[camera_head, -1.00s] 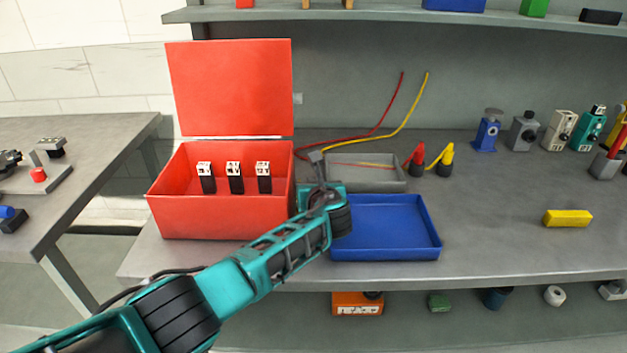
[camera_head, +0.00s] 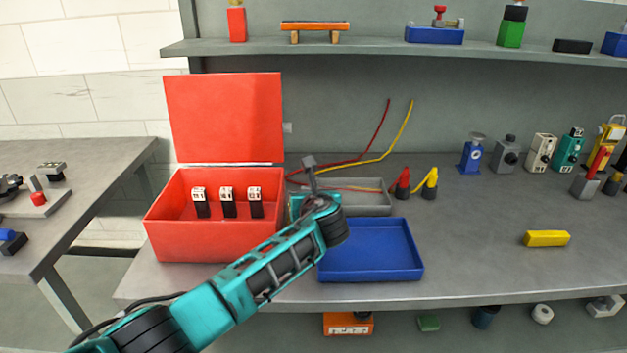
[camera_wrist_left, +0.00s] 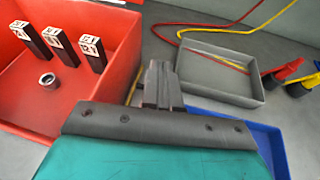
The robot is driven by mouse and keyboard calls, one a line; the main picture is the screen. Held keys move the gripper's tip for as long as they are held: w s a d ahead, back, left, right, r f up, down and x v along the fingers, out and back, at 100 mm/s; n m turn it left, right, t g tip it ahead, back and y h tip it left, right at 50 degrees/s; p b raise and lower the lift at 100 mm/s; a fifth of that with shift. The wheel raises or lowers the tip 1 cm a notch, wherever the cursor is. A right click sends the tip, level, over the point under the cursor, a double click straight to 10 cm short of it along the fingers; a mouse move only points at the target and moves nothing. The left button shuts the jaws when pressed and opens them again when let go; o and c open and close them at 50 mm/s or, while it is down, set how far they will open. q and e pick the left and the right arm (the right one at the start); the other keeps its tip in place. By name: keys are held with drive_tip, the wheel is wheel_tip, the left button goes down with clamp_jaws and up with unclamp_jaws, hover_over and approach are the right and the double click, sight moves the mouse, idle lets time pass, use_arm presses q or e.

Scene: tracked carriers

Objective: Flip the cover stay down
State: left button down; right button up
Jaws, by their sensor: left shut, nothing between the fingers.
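The red box (camera_head: 205,243) stands on the bench with its red cover (camera_head: 224,115) upright at the back. In the left wrist view the box wall (camera_wrist_left: 125,60) is left of the fingers. A small pale piece (camera_head: 287,127) shows beside the cover's right edge; I cannot tell whether it is the stay. My left gripper (camera_head: 309,163) is shut and empty, fingers pointing up, just right of the box. In the left wrist view its fingers (camera_wrist_left: 158,75) are together, with a thin yellowish strip (camera_wrist_left: 134,85) to their left, too unclear to name. My right gripper is not in view.
Several black, white-topped pieces (camera_head: 228,204) stand in the box, beside a metal ring (camera_wrist_left: 46,80). A grey tray (camera_head: 375,210) and a blue tray (camera_head: 372,274) lie right of the box. Red and yellow cables (camera_head: 403,125) run behind. A shelf (camera_head: 380,47) is overhead.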

use_arm(q)
drive_tip(key=s+d+r, duration=0.1)
drive_tip(key=s+r, duration=0.2)
drive_tip(key=r, duration=0.2)
drive_tip(key=shift+r, duration=0.35)
drive_tip(key=shift+d, duration=0.1)
